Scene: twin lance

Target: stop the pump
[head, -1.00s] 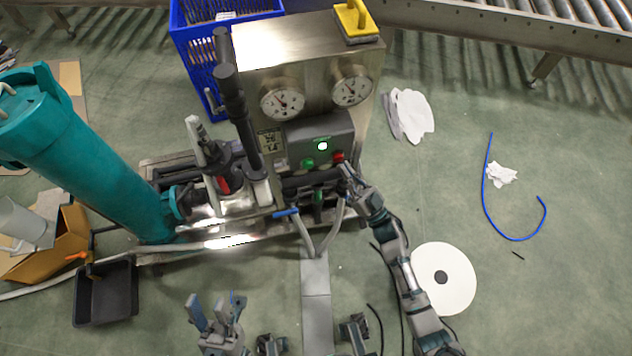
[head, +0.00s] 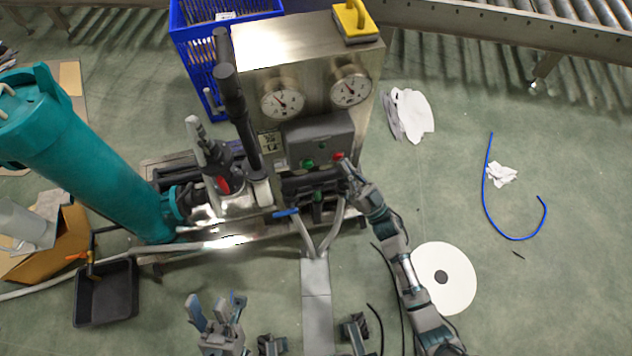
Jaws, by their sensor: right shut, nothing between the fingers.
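The pump unit is a steel cabinet (head: 300,52) with a grey control box (head: 325,134) on its front. The box carries a green button (head: 308,164), a red button (head: 338,157) and a small indicator lamp (head: 322,146), which is dark. My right gripper (head: 346,167) is shut and empty, its tips at the red button; I cannot tell whether they touch it. My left gripper (head: 215,307) is open and empty, low in the picture, away from the cabinet.
Two dial gauges (head: 282,102) (head: 351,90) sit above the box. A black lever handle (head: 232,95) stands left of it. A teal cylinder (head: 95,160), a black tray (head: 106,293) and a blue crate (head: 200,60) are nearby.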

